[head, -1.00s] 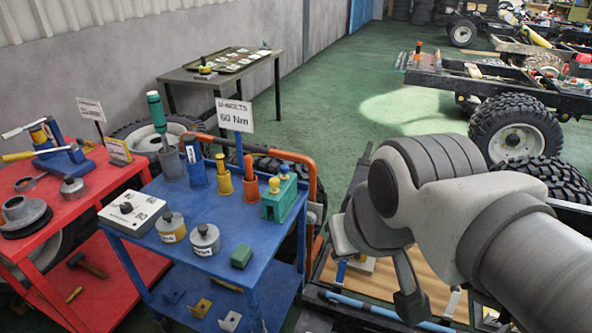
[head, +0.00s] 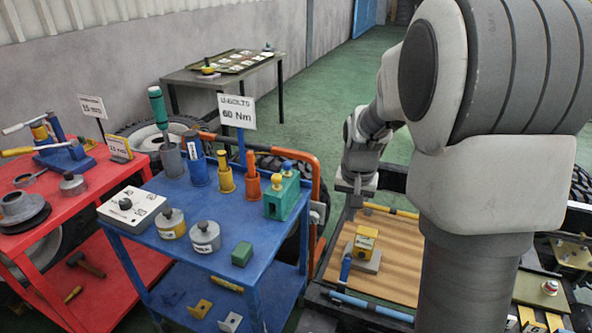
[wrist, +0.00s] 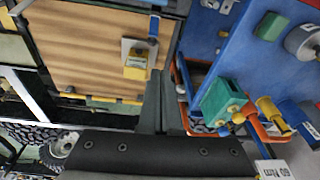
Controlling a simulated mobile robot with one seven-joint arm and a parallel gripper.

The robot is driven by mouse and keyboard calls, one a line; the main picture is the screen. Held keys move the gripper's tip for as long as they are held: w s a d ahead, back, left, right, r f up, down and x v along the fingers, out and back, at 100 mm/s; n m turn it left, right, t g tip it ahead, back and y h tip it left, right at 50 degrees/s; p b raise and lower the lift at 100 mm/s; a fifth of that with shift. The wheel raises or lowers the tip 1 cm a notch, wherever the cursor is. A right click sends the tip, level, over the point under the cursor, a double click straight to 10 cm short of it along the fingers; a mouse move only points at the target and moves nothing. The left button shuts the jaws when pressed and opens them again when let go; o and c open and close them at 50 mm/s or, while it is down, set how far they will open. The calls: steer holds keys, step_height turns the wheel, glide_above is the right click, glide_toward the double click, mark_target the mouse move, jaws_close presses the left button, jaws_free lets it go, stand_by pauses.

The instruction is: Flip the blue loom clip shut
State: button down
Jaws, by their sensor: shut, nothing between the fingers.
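A small blue piece (head: 346,267), which looks like the blue loom clip, stands at the front left of a wooden board (head: 395,262). It also shows in the wrist view (wrist: 154,27), beside the yellow block. It is too small to tell whether its flap is open. My gripper (head: 355,188) is above the back left edge of the board, apart from the blue piece. In the wrist view the two dark fingers (wrist: 160,102) are together and empty.
A yellow block (head: 366,240) on a grey plate stands close beside the blue piece. A blue rod (head: 370,307) runs along the board's front. A blue cart (head: 190,265) with pots and an orange bar stands left. The board's right part is hidden by my arm.

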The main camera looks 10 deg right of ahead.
steer(key=m, duration=0.1)
glide_above(346, 268)
steer(key=w+d, duration=0.2)
steer(key=w, duration=0.1)
step_height(346, 268, down, 7)
steer(key=shift+g, duration=0.4)
step_height(346, 268, down, 10)
steer(key=w+b, duration=0.1)
steer(key=shift+d+r+b, duration=0.15)
steer(key=shift+d+b, duration=0.15)
steer(key=shift+b, duration=0.05)
steer(key=shift+s+a+r+t+h+b, duration=0.15)
steer(key=shift+t+h+b, duration=0.15)
steer(key=shift+h+b, duration=0.1)
